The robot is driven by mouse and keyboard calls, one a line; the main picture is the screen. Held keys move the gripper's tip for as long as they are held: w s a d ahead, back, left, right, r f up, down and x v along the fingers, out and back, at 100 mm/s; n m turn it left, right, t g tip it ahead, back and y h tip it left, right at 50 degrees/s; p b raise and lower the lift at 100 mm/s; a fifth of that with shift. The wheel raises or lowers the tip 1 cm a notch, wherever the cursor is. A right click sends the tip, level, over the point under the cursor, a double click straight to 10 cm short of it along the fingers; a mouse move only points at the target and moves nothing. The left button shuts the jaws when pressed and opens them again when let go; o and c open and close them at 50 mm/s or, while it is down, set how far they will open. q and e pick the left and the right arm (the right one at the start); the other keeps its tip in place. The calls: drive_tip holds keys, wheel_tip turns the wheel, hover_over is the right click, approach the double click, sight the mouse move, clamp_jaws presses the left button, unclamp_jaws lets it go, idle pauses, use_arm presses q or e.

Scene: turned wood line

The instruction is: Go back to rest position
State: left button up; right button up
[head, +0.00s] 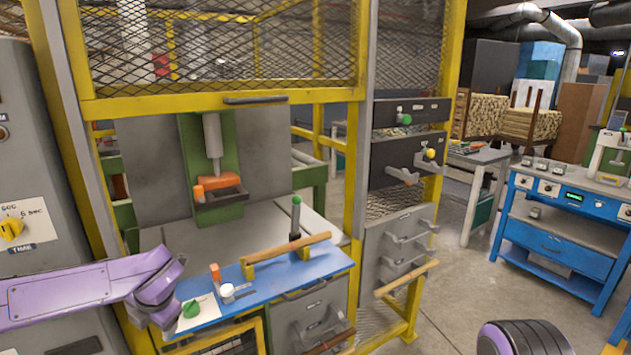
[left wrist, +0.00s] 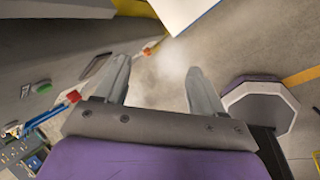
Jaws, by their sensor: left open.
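My left gripper (left wrist: 158,66) shows in the left wrist view with its two grey fingers apart and nothing between them. Below the fingers in that view is bare grey floor. In the head view my purple left arm comes in from the left, in front of the blue bench top, and its fingers cannot be made out. My right gripper is not in view.
A blue bench top (head: 262,283) carries a wooden rod (head: 288,248) on supports, a green piece (head: 191,308) on white paper and a small white cup (head: 227,293). Behind stands a yellow-framed press cage (head: 240,100).

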use_arm(q)
drive_tip(key=s+d+f+m+t, duration=0.1)
drive_tip(key=s+d+f+m, duration=0.15)
drive_tip(key=f+m, duration=0.35)
drive_tip(key=s+d+f+m+t+y, duration=0.15)
drive_tip(key=s+f+m, duration=0.25)
drive_tip(key=f, duration=0.4)
drive_tip(key=s+d+f+m+t+h, duration=0.1)
drive_tip(key=s+d+f+m, duration=0.15)
drive_tip(key=f+m, duration=0.35)
drive_tip(key=s+a+f+m+g, duration=0.1)
drive_tip(key=s+f+m, duration=0.2)
drive_tip(key=s, duration=0.5)
drive_tip(key=s+a+f+m+g+b, duration=0.1)
drive_tip(key=s+f+m, duration=0.2)
drive_tip(key=s+f, duration=0.2)
drive_tip(key=s+a+f+m+g+h+b, duration=0.1)
drive_tip(key=s+f+m, duration=0.2)
drive_tip(key=s, duration=0.9)
drive_tip(key=shift+a+f, duration=0.15)
drive_tip(key=shift+f, duration=0.4)
